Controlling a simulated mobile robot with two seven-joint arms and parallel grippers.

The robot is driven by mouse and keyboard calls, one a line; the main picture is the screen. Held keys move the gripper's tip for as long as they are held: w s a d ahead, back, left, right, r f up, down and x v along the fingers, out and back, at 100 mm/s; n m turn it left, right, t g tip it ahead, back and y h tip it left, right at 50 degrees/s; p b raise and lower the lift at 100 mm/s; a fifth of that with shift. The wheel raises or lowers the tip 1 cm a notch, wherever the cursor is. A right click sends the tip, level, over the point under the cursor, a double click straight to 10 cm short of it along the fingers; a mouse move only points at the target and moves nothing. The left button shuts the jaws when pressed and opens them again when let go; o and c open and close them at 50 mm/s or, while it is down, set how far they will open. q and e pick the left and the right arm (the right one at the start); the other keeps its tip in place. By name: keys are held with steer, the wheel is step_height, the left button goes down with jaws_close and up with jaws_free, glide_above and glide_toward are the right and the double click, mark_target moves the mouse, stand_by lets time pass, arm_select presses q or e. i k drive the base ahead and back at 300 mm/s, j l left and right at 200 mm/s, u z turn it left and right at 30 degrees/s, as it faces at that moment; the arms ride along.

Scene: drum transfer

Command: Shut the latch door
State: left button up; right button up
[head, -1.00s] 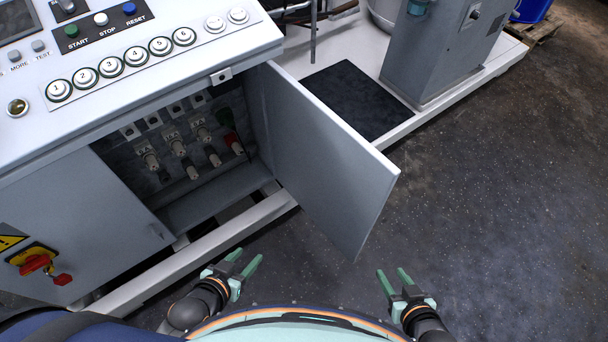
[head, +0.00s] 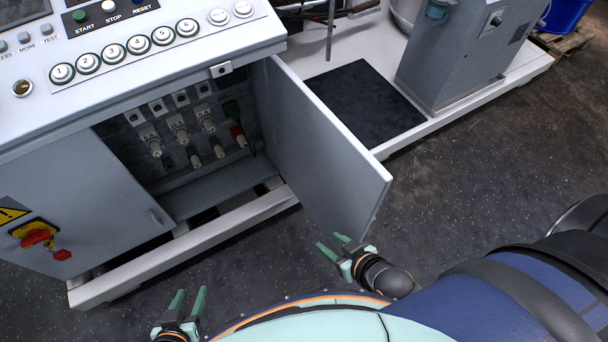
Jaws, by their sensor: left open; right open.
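The grey latch door (head: 325,150) stands swung open at the right of the cabinet opening, its hinge side against the cabinet. A small latch plate (head: 221,69) sits on the cabinet's upper edge above the opening. My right gripper (head: 329,241) is open and empty by the door's lower outer corner; I cannot tell whether it touches the door. My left gripper (head: 189,293) is open and empty over the floor, at the bottom left, in front of the cabinet base and apart from the door.
Inside the cabinet are several fuse-like fittings (head: 180,130). A closed panel (head: 80,200) with a red rotary switch (head: 36,238) is at left. A white base frame (head: 190,250) runs along the cabinet's foot. The dark floor (head: 460,180) right of the door is clear.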

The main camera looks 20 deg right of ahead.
mark_target(339, 184)
steer(key=k+l+u, duration=0.1)
steer(key=l+u, duration=0.2)
steer(key=k+l+u, duration=0.15)
steer(key=l+u, duration=0.15)
steer(key=l, duration=0.2)
steer(key=k+l, duration=0.2)
steer(key=l, duration=0.2)
steer(key=k+l+u, duration=0.1)
steer(key=l, duration=0.35)
steer(key=k+l, duration=0.3)
steer(key=k+l+u, duration=0.1)
steer(key=l, duration=0.4)
steer(key=i+l+u, duration=0.15)
steer(key=l, duration=0.15)
steer(key=i+l+u, duration=0.15)
steer(key=l, duration=0.2)
steer(key=i+l+u, duration=0.2)
steer(key=l, duration=0.15)
steer(key=k+j, duration=0.05)
steer(key=k, duration=0.05)
